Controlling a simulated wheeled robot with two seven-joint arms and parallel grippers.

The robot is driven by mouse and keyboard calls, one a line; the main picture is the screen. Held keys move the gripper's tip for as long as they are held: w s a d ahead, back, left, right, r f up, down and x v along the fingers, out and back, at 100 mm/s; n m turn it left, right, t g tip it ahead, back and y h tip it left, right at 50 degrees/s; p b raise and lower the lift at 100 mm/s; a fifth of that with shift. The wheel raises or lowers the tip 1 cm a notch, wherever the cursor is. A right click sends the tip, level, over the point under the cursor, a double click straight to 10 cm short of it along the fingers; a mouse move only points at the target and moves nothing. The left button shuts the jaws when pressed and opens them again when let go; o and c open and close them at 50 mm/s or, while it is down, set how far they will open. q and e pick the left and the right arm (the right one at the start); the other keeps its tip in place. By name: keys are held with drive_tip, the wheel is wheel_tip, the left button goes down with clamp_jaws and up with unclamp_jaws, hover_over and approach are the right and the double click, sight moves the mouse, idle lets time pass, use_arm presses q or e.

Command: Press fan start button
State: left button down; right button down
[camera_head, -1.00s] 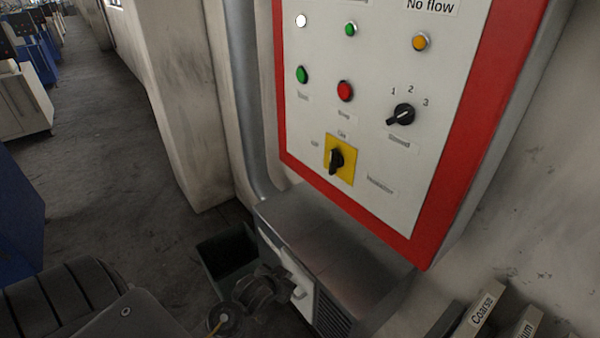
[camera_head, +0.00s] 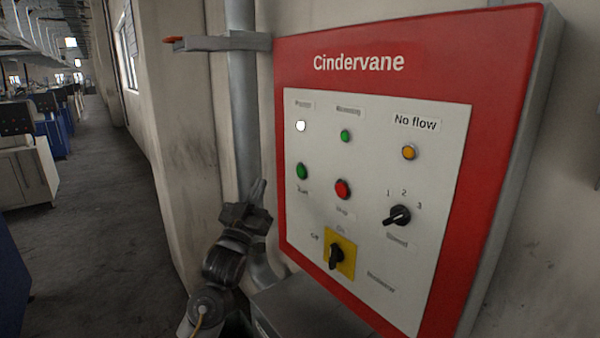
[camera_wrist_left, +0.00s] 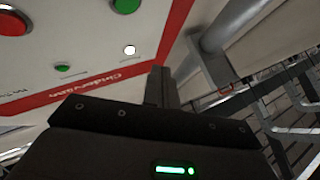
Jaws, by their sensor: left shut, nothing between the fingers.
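The fan control panel (camera_head: 375,255) is a white plate in a red-framed box on the wall. The green start button (camera_head: 302,171) is at the panel's left, under the white lamp; a green button shows at the top of the left wrist view (camera_wrist_left: 126,5). My left gripper (camera_head: 259,186) is shut and empty, fingers pointing up, left of the panel's red edge and a little lower than the green button. It appears apart from the button. Its dark fingers also show in the left wrist view (camera_wrist_left: 161,87). My right gripper is not in view.
A red stop button (camera_head: 343,189) sits right of the green one. A black speed knob (camera_head: 398,215) and yellow isolator switch (camera_head: 338,253) are lower. A grey pipe (camera_head: 243,100) with a bracket (camera_head: 220,43) runs behind my gripper. A metal box (camera_head: 310,306) stands below.

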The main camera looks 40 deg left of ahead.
sight(301, 171)
use_arm(q)
drive_tip(key=w+d+b, duration=0.1)
drive_tip(key=w+d, duration=0.1)
drive_tip(key=w, duration=0.6)
drive_tip(key=shift+w+d, duration=0.2)
drive_tip(key=shift+d, duration=0.05)
idle(0.4)
drive_tip(key=shift+r, duration=0.15)
idle(0.5)
idle(1.0)
idle(0.3)
drive_tip(key=shift+w+d, duration=0.15)
drive_tip(key=shift+w, duration=0.3)
idle(0.3)
